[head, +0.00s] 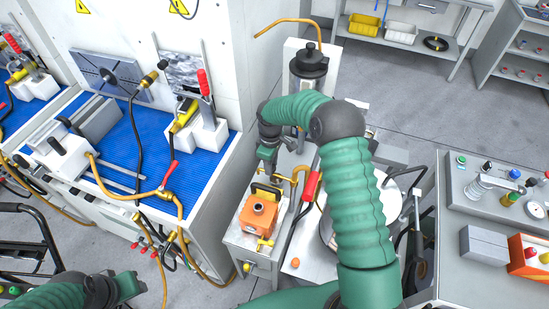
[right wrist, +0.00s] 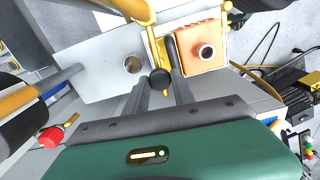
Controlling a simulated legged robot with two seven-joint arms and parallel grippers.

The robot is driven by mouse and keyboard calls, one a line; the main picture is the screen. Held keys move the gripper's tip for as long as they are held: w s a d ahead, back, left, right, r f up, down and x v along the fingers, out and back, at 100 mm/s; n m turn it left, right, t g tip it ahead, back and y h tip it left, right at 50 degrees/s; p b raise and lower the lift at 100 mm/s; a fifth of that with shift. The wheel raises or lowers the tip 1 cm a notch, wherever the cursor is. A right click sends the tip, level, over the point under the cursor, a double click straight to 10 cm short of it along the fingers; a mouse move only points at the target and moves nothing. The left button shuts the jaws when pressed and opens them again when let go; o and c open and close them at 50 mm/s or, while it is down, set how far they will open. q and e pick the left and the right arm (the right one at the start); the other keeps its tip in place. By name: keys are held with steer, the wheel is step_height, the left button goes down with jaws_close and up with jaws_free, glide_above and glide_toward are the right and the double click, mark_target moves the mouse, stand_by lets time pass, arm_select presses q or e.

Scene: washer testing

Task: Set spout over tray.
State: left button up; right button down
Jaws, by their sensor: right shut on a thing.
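In the right wrist view, a brass spout (right wrist: 153,40) bends down from the top, with a black knob (right wrist: 159,82) at its lower end. My right gripper (right wrist: 160,84) is shut on this knob. In the head view my right gripper (head: 268,166) is above and behind the orange block (head: 258,214), and the forearm partly hides the spout (head: 298,174). A pale flat tray (right wrist: 95,62) with a round hole lies below and left of the spout. The orange block (right wrist: 203,55) is to its right. My left gripper (head: 125,284) is low at the left edge; its fingers are unclear.
A red-handled lever (head: 312,186) and a round drum (head: 328,232) stand right of the orange block, partly behind my arm. A blue-topped test bench (head: 125,150) with hoses is at left. A control bench (head: 480,225) is at right. Grey floor is open at the back.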

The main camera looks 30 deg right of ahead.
steer(key=shift+s+a+r+n+p, duration=0.1)
steer(key=shift+s+a+n+p, duration=0.35)
steer(key=shift+n, duration=0.45)
steer(key=s+a+n+p, duration=0.2)
steer(key=s+n+p, duration=0.1)
steer(key=s+n, duration=0.2)
steer(key=shift+s+a+n, duration=0.25)
steer(key=shift+a+n, duration=0.05)
steer(key=shift+n, duration=1.1)
steer(key=shift+p, duration=0.3)
steer(key=c, duration=1.1)
jaws_free()
steer(key=shift+o, duration=0.2)
